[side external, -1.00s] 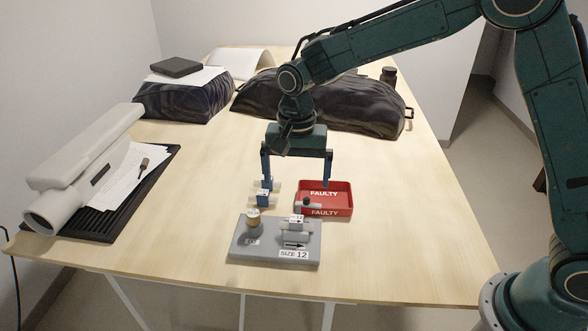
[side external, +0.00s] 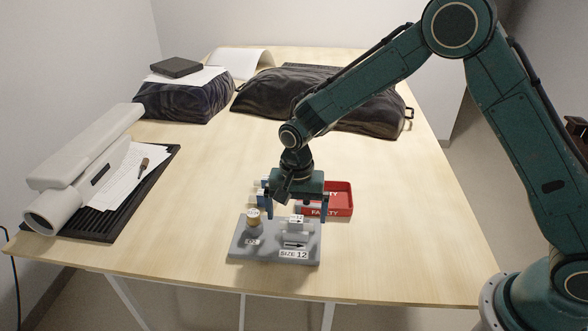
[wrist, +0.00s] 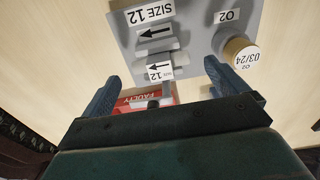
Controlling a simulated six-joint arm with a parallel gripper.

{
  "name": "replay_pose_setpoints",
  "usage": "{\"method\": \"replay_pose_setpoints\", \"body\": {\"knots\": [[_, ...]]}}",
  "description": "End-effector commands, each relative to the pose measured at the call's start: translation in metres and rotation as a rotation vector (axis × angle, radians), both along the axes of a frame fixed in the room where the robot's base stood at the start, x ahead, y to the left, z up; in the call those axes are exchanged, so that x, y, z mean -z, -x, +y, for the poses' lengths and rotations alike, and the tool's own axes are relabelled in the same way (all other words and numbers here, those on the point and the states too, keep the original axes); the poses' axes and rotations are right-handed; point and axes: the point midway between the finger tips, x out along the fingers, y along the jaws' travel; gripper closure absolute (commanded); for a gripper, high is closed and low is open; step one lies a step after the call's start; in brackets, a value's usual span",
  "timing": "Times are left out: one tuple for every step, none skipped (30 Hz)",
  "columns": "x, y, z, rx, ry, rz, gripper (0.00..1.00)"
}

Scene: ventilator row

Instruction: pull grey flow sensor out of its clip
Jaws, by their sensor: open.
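The grey flow sensor (side external: 297,222), with a white label marked 12 and an arrow, sits in its clip on the grey base plate (side external: 241,254) labelled SIZE 12. In the wrist view the two fingers of my gripper (wrist: 160,80) are wide apart. The clip is mostly hidden under the sensor.
A gold-topped O2 cell (side external: 253,216) stands on the plate's left side. The red FAULTY tray (side external: 343,202) is just behind and right, with a dark-ended part in it. The table in front of the plate is clear.

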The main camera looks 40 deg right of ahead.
Motion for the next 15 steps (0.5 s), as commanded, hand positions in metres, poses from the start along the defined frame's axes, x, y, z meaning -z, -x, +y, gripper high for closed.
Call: {"method": "replay_pose_setpoints", "body": {"knots": [[0.007, 0.0, 0.0, 0.0, 0.001, 0.002, 0.02], [0.01, 0.0, 0.0, 0.0, 0.001, 0.002, 0.02], [0.014, 0.0, 0.0, 0.0, 0.001, 0.002, 0.02], [0.017, 0.0, 0.0, 0.0, 0.001, 0.002, 0.02], [0.019, 0.0, 0.0, 0.0, 0.001, 0.001, 0.02], [0.022, 0.0, 0.0, 0.0, 0.001, 0.001, 0.02], [0.024, 0.0, 0.0, 0.0, 0.001, 0.001, 0.02], [0.026, 0.0, 0.0, 0.0, 0.001, 0.001, 0.02], [0.028, 0.0, 0.0, 0.0, 0.001, 0.001, 0.02], [0.029, 0.0, 0.0, 0.0, 0.0, 0.0, 0.02], [0.029, 0.0, 0.0, 0.0, 0.0, 0.0, 0.02], [0.03, 0.0, 0.0, 0.0, 0.001, -0.001, 0.02], [0.031, 0.0, 0.0, 0.0, 0.001, -0.001, 0.02], [0.031, 0.0, 0.0, 0.0, 0.0, -0.001, 0.02], [0.031, 0.0, 0.0, 0.0, 0.0, -0.001, 0.02]]}}
